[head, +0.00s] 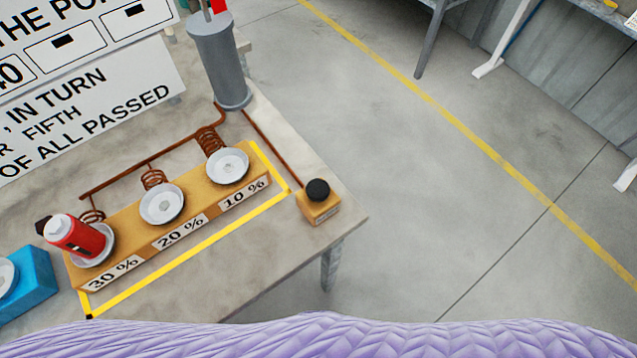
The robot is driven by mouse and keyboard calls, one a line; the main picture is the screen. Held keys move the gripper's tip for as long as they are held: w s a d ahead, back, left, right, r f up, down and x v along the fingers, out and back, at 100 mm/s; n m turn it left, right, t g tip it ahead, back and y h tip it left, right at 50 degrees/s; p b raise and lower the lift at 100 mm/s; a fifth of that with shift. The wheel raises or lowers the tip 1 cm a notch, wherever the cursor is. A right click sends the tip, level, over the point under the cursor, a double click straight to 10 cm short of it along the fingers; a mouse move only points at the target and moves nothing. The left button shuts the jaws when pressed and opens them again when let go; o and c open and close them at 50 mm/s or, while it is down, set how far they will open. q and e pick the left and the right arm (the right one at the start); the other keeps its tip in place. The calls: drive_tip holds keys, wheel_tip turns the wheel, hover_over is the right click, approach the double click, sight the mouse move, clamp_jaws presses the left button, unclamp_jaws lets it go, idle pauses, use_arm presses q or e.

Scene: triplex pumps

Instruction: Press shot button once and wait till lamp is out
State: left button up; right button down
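The button is a round black cap (317,190) on a small tan box (319,212) near the table's right corner. A brown pipe runs from this box to a grey cylinder (220,62) at the table's far edge. A bright red part (218,5) shows above the cylinder, cut by the top edge; I cannot tell whether it is the lamp or whether it is lit. Neither of my grippers is in view.
A wooden stand (205,213) holds three white dishes over labels 30 %, 20 % and 10 %. A red canister (76,236) with a white top is in the 30 % dish. A blue block (30,285) is at left. A printed board (85,110) stands behind. Open floor lies right.

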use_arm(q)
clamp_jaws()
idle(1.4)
